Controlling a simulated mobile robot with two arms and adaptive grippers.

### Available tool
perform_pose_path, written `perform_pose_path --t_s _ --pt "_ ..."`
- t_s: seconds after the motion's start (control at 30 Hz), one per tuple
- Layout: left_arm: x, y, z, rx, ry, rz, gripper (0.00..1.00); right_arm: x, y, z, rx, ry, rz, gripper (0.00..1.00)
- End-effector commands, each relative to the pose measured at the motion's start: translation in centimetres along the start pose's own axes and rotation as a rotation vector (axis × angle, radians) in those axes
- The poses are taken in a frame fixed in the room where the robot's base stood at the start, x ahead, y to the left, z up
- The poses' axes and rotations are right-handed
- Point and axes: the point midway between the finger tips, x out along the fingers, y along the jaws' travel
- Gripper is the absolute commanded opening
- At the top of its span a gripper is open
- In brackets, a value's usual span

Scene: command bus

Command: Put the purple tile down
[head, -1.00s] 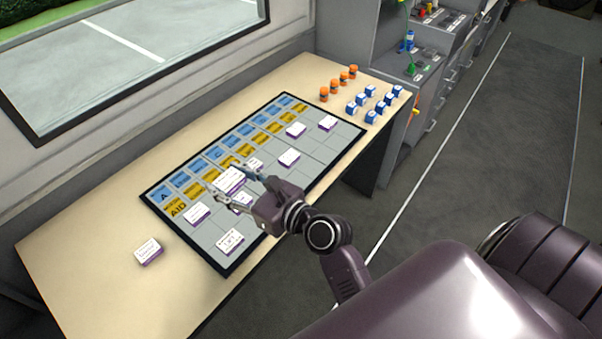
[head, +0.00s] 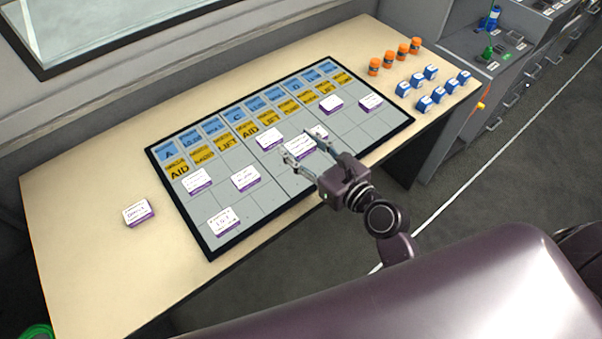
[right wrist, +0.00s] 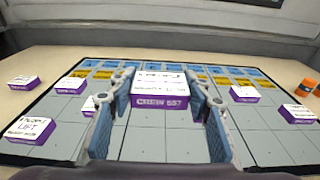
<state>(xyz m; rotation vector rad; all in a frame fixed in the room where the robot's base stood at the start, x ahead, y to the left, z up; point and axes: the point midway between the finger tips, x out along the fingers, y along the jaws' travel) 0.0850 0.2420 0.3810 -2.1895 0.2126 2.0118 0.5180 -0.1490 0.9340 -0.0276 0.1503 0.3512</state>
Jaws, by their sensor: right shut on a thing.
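My right gripper (head: 300,149) is shut on a white-topped purple tile (head: 299,146), over the middle of the grey board (head: 275,190). In the right wrist view this tile (right wrist: 160,88) sits between the two blue-padded fingers (right wrist: 160,105), its printed purple side facing me. I cannot tell whether it touches the board. Another purple tile (head: 318,132) is close behind it, partly hidden by the gripper, and one (head: 270,138) is just to its left. My left gripper is not in view.
Several more purple tiles lie on the board, including ones at the left (head: 245,178) and far right (head: 370,101). One tile (head: 138,212) lies on the bare table (head: 90,250). Orange bottles (head: 389,60) and blue-and-white blocks (head: 431,72) stand at the right end.

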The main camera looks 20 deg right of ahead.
Motion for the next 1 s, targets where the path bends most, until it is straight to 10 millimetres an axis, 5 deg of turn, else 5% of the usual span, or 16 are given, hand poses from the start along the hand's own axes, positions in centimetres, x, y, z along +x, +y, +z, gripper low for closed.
perform_pose_path --t_s 0.1,0.6,1.0 --pt "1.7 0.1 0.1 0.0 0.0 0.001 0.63 0.6 0.0 -3.6 -0.004 0.003 0.003 0.21" --pt "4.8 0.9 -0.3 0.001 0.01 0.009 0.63 1.5 0.0 -9.7 -0.003 0.0 0.002 0.21" --pt "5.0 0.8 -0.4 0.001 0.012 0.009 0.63 1.6 0.0 -10.2 0.0 -0.001 0.0 0.21"
